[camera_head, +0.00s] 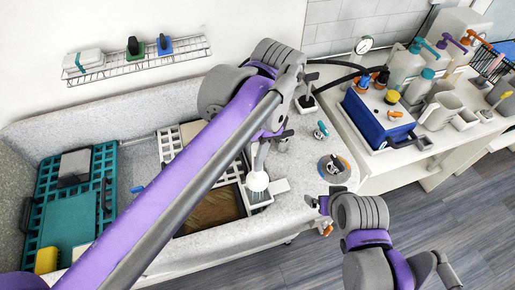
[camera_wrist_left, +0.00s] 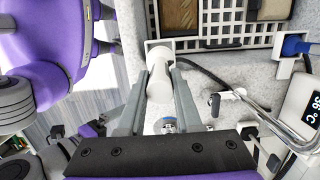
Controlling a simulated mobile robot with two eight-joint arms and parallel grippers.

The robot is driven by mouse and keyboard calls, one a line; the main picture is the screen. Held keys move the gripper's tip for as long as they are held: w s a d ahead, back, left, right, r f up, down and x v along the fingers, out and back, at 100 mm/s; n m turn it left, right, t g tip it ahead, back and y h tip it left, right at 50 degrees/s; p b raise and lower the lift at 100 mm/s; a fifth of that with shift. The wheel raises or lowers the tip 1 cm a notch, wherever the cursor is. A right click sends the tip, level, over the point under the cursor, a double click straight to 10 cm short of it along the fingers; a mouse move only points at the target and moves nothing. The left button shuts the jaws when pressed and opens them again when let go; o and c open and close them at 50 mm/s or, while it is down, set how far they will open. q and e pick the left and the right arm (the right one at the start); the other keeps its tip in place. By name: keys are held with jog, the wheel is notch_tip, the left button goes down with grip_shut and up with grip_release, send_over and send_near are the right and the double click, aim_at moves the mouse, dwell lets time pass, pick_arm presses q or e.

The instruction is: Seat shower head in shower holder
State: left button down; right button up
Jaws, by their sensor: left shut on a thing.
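The white shower head (camera_head: 258,182) hangs below my left gripper (camera_head: 264,142), its round face pointing down over the tub's right end. In the left wrist view my left gripper (camera_wrist_left: 158,100) is shut on the shower head (camera_wrist_left: 160,78), with a grey finger on each side. A small upright fitting (camera_head: 306,102) at the tub's back right may be the shower holder; I cannot tell for sure, and my left arm covers part of that area. The shower head is apart from it. My right gripper (camera_head: 318,204) is at the tub's front right; its jaws are unclear.
A dark hose (camera_head: 338,80) runs behind my left wrist. Knobs (camera_head: 321,130) and a round fitting (camera_head: 333,168) sit on the tub's right ledge. A teal tray (camera_head: 76,218) is at left; a blue box (camera_head: 372,122) and bottles stand at right.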

aim_at(257, 180)
pick_arm(q)
jog(key=f, duration=0.1)
jog(key=f+b, duration=0.1)
jog(key=f, duration=0.1)
jog(key=shift+s+f+b, duration=0.2)
jog(key=shift+f+b, duration=0.4)
jog(key=shift+f, duration=0.4)
jog(key=shift+w, duration=0.1)
pick_arm(e)
jog(key=s+f, duration=0.1)
jog(key=f, duration=0.1)
jog(key=s+f, duration=0.1)
jog(key=shift+f, duration=0.35)
